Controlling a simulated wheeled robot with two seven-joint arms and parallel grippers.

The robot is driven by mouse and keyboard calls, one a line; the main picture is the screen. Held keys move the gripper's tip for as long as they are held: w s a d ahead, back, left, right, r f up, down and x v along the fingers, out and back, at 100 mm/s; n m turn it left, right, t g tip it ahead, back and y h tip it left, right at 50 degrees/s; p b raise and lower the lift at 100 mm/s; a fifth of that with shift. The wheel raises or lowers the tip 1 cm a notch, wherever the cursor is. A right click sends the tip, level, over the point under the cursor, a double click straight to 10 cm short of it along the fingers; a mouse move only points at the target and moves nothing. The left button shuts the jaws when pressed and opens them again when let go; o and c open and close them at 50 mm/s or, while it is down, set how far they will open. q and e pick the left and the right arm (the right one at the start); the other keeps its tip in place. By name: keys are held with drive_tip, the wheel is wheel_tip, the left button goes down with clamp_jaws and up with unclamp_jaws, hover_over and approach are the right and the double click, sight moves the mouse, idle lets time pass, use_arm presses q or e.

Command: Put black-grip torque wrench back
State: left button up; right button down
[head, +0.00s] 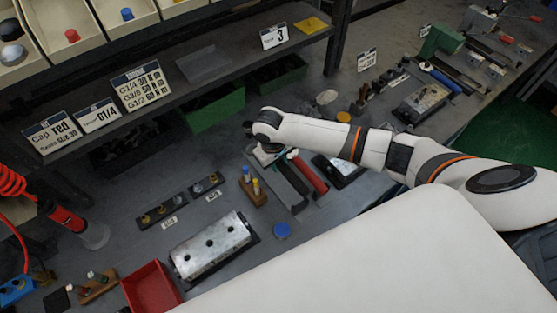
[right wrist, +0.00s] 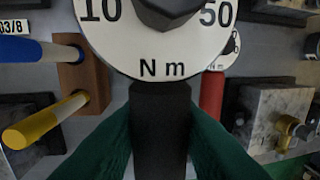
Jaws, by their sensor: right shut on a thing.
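My right gripper (head: 262,138) reaches over the bench in the head view, at the end of the white arm from the right. In the right wrist view its green fingers (right wrist: 160,140) are shut on the black grip of the torque wrench (right wrist: 161,110). The wrench's white round dial, marked 10, 50 and N m, fills the top of that view. A dark holder (head: 290,187) lies just below the gripper. Beside it is a red-grip tool (head: 308,172), which also shows in the wrist view (right wrist: 212,95). I cannot tell whether the wrench touches the holder. My left gripper is not in view.
A wooden block (head: 254,191) with blue and yellow handles stands left of the holder. A metal valve block (head: 212,245), a red bin (head: 151,288) and a blue disc (head: 282,230) are nearer. Green bins (head: 214,112) and a shelf post (head: 338,38) stand behind.

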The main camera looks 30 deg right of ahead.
drive_tip(key=shift+r+p, duration=0.2)
drive_tip(key=shift+p, duration=0.3)
drive_tip(key=shift+f+b, duration=1.4)
drive_tip(key=shift+f, duration=1.3)
drive_tip(key=shift+s+r+p, duration=0.1)
drive_tip(key=shift+p, duration=0.65)
drive_tip(key=shift+f, duration=0.35)
drive_tip(key=shift+f+b, duration=1.15)
drive_tip(key=shift+f, duration=0.55)
drive_tip(key=c, duration=1.3)
unclamp_jaws()
drive_tip(key=shift+o, duration=1.2)
